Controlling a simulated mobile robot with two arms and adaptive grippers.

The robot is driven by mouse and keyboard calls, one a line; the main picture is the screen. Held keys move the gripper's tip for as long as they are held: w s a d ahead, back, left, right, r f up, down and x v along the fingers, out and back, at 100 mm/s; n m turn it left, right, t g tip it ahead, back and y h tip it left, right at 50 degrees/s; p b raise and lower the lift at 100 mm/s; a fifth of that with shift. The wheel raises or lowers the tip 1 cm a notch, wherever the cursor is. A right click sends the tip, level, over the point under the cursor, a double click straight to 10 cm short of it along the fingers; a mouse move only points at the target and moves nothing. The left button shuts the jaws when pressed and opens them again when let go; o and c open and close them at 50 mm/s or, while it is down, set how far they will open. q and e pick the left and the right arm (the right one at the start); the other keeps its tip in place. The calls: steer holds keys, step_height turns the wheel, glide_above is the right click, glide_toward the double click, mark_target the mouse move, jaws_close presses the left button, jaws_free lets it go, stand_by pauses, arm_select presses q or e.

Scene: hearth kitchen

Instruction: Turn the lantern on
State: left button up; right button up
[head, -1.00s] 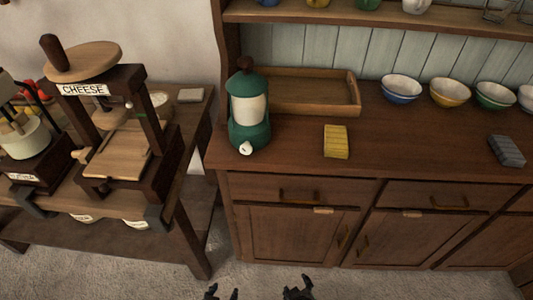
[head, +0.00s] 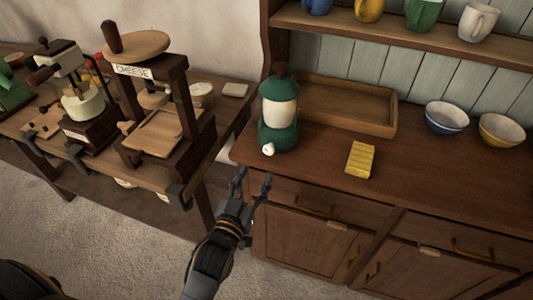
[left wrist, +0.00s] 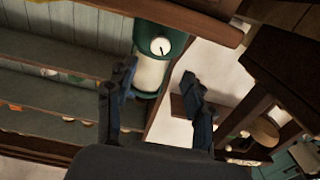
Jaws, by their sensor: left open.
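The lantern (head: 278,115) stands upright on the left end of the wooden sideboard. It has a green base and cap and a pale glass body that does not look lit. A white knob (head: 268,149) faces out from the base. My left gripper (head: 253,177) is open and empty, below and just left of the knob, near the sideboard's front edge. In the left wrist view the lantern (left wrist: 149,76) appears beyond the open fingers (left wrist: 158,73), with its knob (left wrist: 160,46) near the top. No contact is visible. My right gripper is not in view.
A yellow ribbed block (head: 361,160) lies right of the lantern, and a wooden tray (head: 345,125) sits behind. Bowls stand farther right. A side table with a cheese press (head: 150,100) is at left, across a narrow gap.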

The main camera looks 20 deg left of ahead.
mark_target(268, 151)
arm_select(q)
steer(key=w, duration=0.8)
steer(key=shift+w+d+p, duration=0.2)
steer(key=shift+w+p, duration=0.15)
steer(key=shift+w, duration=0.05)
jaws_close()
